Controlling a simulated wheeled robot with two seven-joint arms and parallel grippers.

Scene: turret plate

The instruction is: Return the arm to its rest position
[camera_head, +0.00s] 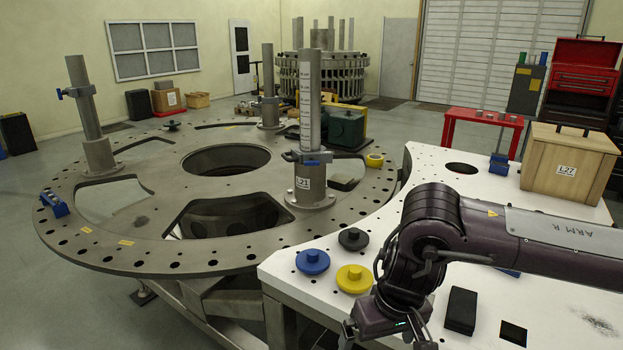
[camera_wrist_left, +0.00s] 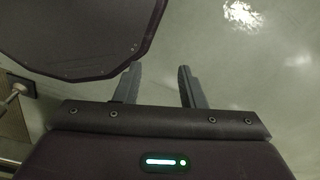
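My right arm, marked ARM R, comes in from the right in the head view and bends down over the white table (camera_head: 420,163). My right gripper (camera_head: 388,336) is at the bottom edge, in front of the yellow knobbed disc. Its fingertips are cut off by the frame, so its opening and anything in it are hidden. My left gripper (camera_wrist_left: 158,85) shows only in the left wrist view. Its two fingers are apart with nothing between them, above a grey floor.
The large round turret plate (camera_head: 150,255) carries upright posts. On the white table are a blue disc (camera_head: 313,262), a black disc (camera_head: 353,239), a yellow disc (camera_head: 354,279), a black block (camera_head: 461,311) and a wooden crate (camera_head: 568,162). A dark panel edge (camera_wrist_left: 80,40) is near my left fingers.

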